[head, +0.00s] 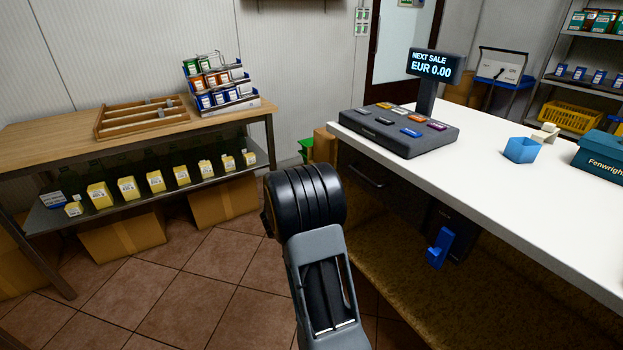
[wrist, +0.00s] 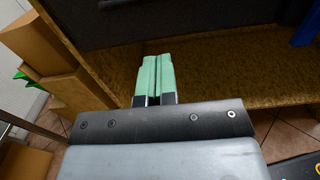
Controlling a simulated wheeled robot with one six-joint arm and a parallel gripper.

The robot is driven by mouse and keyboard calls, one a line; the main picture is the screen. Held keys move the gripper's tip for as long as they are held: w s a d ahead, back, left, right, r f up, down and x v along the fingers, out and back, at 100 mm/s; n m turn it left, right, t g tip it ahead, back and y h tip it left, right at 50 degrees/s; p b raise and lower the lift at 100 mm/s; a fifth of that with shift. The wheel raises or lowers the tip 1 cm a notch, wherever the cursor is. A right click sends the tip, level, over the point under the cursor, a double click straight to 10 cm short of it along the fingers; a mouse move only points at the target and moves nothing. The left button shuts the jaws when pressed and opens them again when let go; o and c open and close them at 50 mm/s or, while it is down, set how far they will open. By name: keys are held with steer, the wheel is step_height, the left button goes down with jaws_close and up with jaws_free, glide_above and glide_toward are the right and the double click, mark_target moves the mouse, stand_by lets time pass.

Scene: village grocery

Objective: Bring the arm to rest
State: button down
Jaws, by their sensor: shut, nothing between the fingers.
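My arm shows in the middle of the head view, raised in the aisle between the wooden table and the white counter. My gripper (wrist: 154,78) shows in the wrist view, with its two green fingertips together and nothing between them. It points towards the brown shelf (wrist: 225,70) under the counter, and I see no contact there. In the head view the fingers cannot be made out.
The wooden table (head: 60,135) on the left holds a tray (head: 140,117). Cardboard boxes (head: 125,238) stand beneath it. Tiled floor (head: 190,285) is free between them.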

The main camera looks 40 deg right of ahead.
steer(key=shift+a, duration=0.2)
steer(key=s+a+r+m+t+y+p, duration=0.2)
steer(key=a+r+m+y+p, duration=0.3)
steer(key=a+r+p, duration=0.3)
steer(key=s+a+r+m+t+y+p, duration=0.2)
steer(key=s+a+r+m+y+p, duration=0.3)
steer(key=a, duration=0.8)
steer(key=s+a+r+m+t+y+p, duration=0.2)
steer(key=a+r+m+y+p, duration=0.4)
steer(key=a+r+p, duration=0.5)
step_height(320, 180, up, 3)
steer(key=shift+s+f+y+p, duration=0.2)
steer(key=shift+s+y+p, duration=0.55)
steer(key=shift+s+y, duration=0.2)
